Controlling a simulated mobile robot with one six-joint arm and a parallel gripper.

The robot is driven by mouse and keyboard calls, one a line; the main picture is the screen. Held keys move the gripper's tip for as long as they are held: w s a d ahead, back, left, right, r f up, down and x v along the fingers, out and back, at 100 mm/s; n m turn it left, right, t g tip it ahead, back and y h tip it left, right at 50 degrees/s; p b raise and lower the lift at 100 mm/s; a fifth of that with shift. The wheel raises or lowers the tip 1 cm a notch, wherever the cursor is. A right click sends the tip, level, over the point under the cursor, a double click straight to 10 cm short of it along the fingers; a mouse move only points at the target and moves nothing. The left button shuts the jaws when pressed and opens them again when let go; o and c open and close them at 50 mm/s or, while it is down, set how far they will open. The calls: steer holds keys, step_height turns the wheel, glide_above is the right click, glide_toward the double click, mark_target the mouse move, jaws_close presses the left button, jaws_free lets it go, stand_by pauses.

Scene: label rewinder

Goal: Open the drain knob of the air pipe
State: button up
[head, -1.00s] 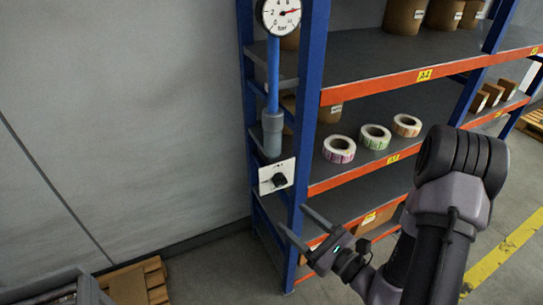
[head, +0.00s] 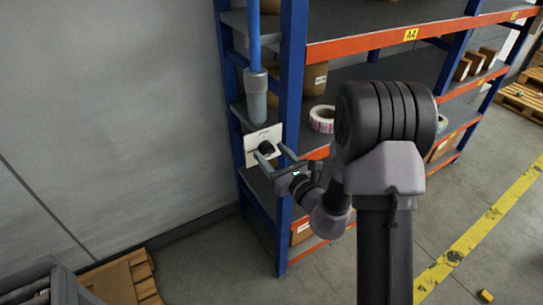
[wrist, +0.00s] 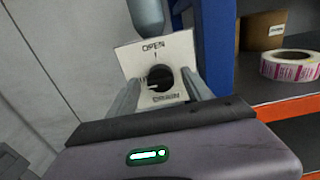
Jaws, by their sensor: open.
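The black drain knob (head: 266,149) sits on a white plate (head: 252,140) below the grey end (head: 256,95) of the blue air pipe (head: 253,40). In the wrist view the knob (wrist: 160,78) is round and dark, on the tilted plate (wrist: 180,50) with "OPEN" printed above it; the lower word is hard to read. My gripper (head: 270,153) is open at the plate. In the wrist view its two fingers (wrist: 162,88) stand either side of the knob. I cannot tell whether they touch it or reach its depth.
A blue rack post (head: 292,90) stands just right of the plate. Shelves with orange beams (head: 350,45) carry boxes and label rolls (head: 321,118). A pallet (head: 122,280) lies at the lower left. The wall on the left is bare.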

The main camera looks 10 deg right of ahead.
steer(key=shift+w+a, duration=0.1)
steer(key=shift+w, duration=0.2)
steer(key=shift+c, duration=0.2)
jaws_close()
